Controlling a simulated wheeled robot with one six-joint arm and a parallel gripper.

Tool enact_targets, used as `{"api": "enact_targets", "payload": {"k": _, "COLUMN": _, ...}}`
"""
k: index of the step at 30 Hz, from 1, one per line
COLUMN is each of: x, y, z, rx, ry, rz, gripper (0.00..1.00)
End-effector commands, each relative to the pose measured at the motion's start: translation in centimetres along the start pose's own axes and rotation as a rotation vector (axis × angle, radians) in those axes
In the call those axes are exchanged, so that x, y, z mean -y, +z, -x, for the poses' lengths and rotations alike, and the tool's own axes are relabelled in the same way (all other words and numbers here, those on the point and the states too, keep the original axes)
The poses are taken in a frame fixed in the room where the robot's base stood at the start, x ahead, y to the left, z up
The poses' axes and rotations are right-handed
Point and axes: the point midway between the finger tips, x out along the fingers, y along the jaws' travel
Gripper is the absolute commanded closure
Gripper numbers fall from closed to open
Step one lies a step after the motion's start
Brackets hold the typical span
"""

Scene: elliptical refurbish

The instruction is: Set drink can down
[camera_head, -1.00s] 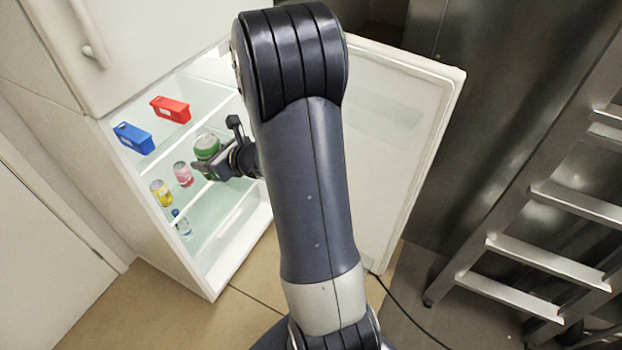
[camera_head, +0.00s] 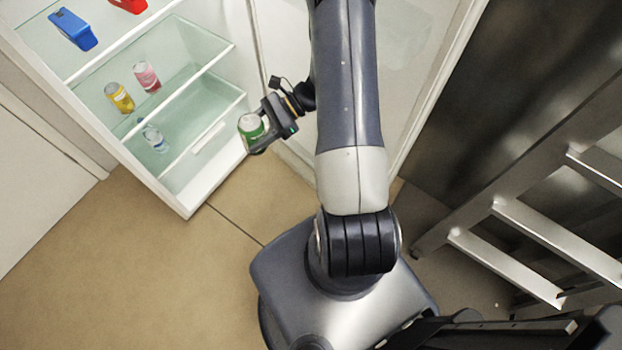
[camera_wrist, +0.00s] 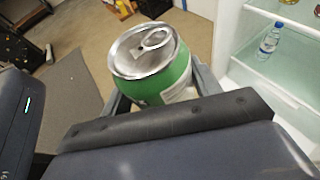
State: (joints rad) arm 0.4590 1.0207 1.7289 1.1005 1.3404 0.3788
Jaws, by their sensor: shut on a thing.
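The green drink can (camera_head: 250,128) with a silver top is held in my gripper (camera_head: 263,137). In the wrist view the can (camera_wrist: 178,75) shows its silver lid and ring tab close up, between the jaws. My gripper is shut on it. The can is outside the open fridge, in front of its lower right edge and above the tiled floor. The can's lower part is hidden by the gripper in the wrist view.
The open fridge has a shelf (camera_head: 185,78) with a yellow can (camera_head: 119,98) and a pink can (camera_head: 147,77). A bottle (camera_head: 154,139) stands below. The fridge door is behind my arm; a metal ladder (camera_head: 530,225) stands right.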

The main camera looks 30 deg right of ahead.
Motion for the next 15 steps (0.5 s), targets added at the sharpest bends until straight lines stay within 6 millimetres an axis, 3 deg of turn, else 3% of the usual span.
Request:
{"api": "enact_targets", "payload": {"k": 1, "x": -1.1, "y": -3.3, "z": -1.2, "rx": 0.002, "ry": 0.092, "rz": 0.036, "gripper": 0.74}}
{"api": "enact_targets", "payload": {"k": 7, "x": -5.9, "y": -11.3, "z": -2.4, "rx": 0.001, "ry": 0.480, "rz": 0.197, "gripper": 0.74}}
{"api": "enact_targets", "payload": {"k": 15, "x": -10.8, "y": -22.0, "z": -1.0, "rx": 0.000, "ry": 1.021, "rz": 0.419, "gripper": 0.74}}
